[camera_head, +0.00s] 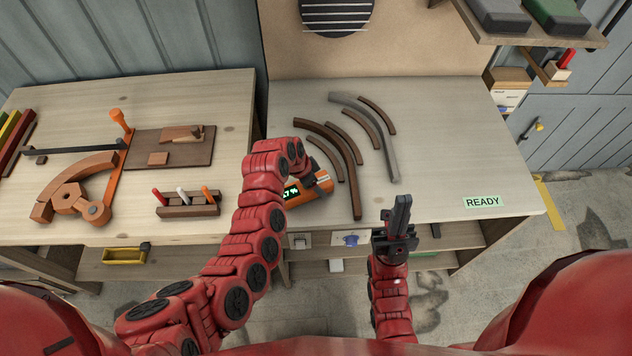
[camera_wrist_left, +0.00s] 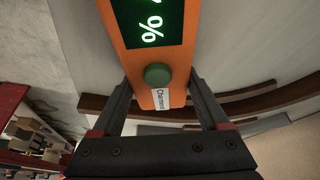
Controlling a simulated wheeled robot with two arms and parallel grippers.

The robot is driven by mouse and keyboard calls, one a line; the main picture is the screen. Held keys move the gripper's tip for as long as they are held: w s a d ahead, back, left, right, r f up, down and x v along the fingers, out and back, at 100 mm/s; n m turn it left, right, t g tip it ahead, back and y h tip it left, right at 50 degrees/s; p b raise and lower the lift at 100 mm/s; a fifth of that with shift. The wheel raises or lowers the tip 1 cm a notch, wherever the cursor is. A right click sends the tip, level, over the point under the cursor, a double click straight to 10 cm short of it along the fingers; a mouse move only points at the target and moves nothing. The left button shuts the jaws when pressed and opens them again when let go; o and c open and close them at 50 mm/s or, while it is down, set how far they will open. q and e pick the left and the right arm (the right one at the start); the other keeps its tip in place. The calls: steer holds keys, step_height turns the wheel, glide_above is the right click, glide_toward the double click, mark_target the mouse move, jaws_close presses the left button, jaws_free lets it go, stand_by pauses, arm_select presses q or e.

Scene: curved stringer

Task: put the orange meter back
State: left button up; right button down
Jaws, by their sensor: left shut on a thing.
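The orange meter (camera_head: 318,188) is at the front left of the light workbench, among the curved strips. Its green display shows a percent sign, and a round green button and a small white label show in the left wrist view (camera_wrist_left: 158,75). My left gripper (camera_wrist_left: 160,92) is shut on the meter, one finger on each side. I cannot tell whether the meter touches the bench. My right gripper (camera_head: 400,212) is at the bench's front edge, apart from the meter, with nothing seen in it.
Several curved brown strips (camera_head: 354,170) and a grey strip (camera_head: 391,155) lie on the workbench (camera_head: 445,150). A READY label (camera_head: 482,202) is at its front right. The left table (camera_head: 100,225) carries a wooden jig and a pen rack (camera_head: 190,210). The bench's right part is clear.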

arm_select(q)
steer(key=o, duration=1.2)
steer(key=shift+f, duration=0.1)
steer(key=shift+o, duration=0.2)
